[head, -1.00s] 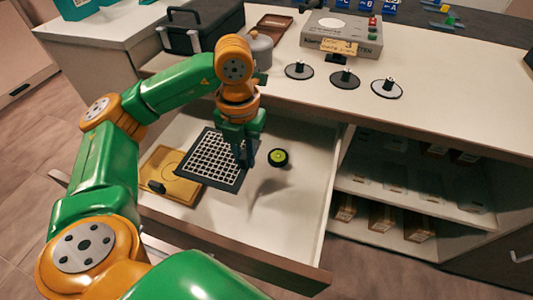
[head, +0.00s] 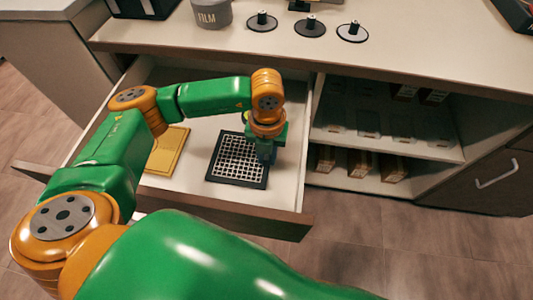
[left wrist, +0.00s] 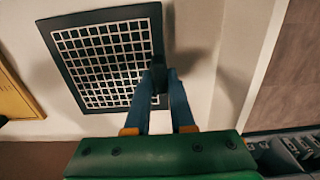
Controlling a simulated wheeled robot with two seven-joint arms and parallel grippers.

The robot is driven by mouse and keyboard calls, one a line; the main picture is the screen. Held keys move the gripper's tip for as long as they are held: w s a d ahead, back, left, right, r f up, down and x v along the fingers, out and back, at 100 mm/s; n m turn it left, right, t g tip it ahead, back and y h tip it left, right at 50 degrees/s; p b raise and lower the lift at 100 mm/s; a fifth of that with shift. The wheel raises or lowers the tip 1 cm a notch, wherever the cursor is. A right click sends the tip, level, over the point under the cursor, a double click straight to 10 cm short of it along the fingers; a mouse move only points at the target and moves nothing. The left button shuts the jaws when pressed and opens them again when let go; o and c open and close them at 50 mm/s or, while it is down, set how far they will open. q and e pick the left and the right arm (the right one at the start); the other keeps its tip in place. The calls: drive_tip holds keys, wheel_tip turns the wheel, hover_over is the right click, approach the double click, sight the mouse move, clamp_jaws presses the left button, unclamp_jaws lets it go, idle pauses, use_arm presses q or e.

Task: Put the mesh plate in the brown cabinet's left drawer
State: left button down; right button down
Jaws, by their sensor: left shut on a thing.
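The mesh plate (head: 238,160) is a dark square frame with a pale grid. It is at or just above the floor of the open left drawer (head: 197,120); I cannot tell whether it touches the floor. My left gripper (head: 266,158) is shut on the plate's right edge. In the left wrist view, the mesh plate (left wrist: 105,58) extends up and left from the fingertips (left wrist: 160,80) of my left gripper. My right gripper is not in view.
A yellow board (head: 168,150) lies in the drawer left of the plate. Open shelves (head: 385,145) with boxes are right of the drawer. A grey film pot (head: 211,14) and several black-knobbed discs (head: 311,26) stand on the countertop (head: 400,55).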

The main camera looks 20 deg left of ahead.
use_arm(q)
drive_tip(key=c, duration=0.8)
unclamp_jaws()
drive_tip(key=shift+o, duration=0.2)
drive_tip(key=shift+r, duration=0.1)
wheel_tip(320, 180, up, 12)
drive_tip(key=p, duration=0.1)
drive_tip(key=shift+p, duration=0.35)
